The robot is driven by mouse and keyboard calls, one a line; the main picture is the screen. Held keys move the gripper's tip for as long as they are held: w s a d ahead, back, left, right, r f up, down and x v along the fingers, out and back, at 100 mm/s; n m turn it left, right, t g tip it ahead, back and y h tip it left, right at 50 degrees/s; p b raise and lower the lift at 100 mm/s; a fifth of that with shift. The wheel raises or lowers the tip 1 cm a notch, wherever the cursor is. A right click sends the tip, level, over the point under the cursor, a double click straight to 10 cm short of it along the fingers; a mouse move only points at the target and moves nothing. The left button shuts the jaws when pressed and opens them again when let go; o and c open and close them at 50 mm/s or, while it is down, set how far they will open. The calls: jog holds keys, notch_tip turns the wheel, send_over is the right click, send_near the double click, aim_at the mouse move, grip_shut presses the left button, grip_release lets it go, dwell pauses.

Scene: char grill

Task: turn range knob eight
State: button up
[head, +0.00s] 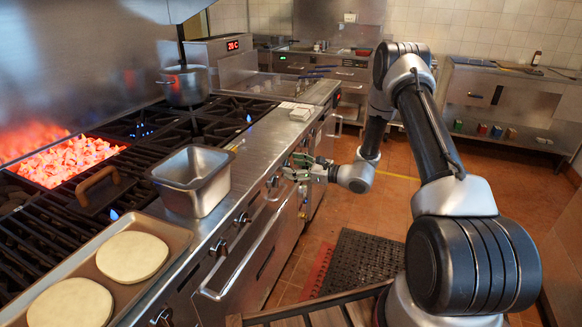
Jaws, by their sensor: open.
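The range (240,255) runs along the left, with a row of dark round knobs on its steel front panel. Visible ones include a near knob (218,248), another (243,218) and one farther along (272,182). I cannot tell which is knob eight; no numbers are readable. My gripper (291,167) is open at the far part of the panel, its fingers pointing left toward the knobs there. It partly hides that stretch of panel, and I cannot tell whether the fingers touch a knob.
An oven handle (240,262) juts out below the knobs. A steel pan (194,180), a tray (150,293) with two pale rounds, and a pot (185,85) stand on top. Red coals glow at the left. A dark mat (365,262) lies on the tiled floor.

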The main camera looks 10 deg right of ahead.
jog(key=v, duration=1)
jog(key=shift+s+d, duration=0.15)
jog(key=shift+d, duration=0.05)
jog(key=s+a+f+n+g, duration=0.25)
jog(key=s+f+g, duration=0.2)
jog(key=s, duration=0.45)
jog(key=s+d+r+n+g+h, duration=0.1)
jog(key=s+r+n+g, duration=0.3)
jog(key=s, duration=0.2)
jog(key=s+d+r+n+g, duration=0.1)
jog(key=s+r+n+g, duration=0.25)
jog(key=s, duration=0.35)
jog(key=s+d+r+n+h, duration=0.4)
jog(key=s+r+n+h, duration=0.1)
jog(key=r, duration=0.2)
jog(key=s+d+r+n+h, duration=0.3)
jog(key=s+r+n+h, duration=0.15)
jog(key=r, duration=0.25)
jog(key=s+r+n+t+h, duration=0.2)
jog(key=s+r+n+t, duration=0.2)
jog(key=r, duration=0.7)
jog(key=shift+s+a+t, duration=0.15)
jog(key=shift+a+t, duration=0.15)
jog(key=shift+t, duration=0.3)
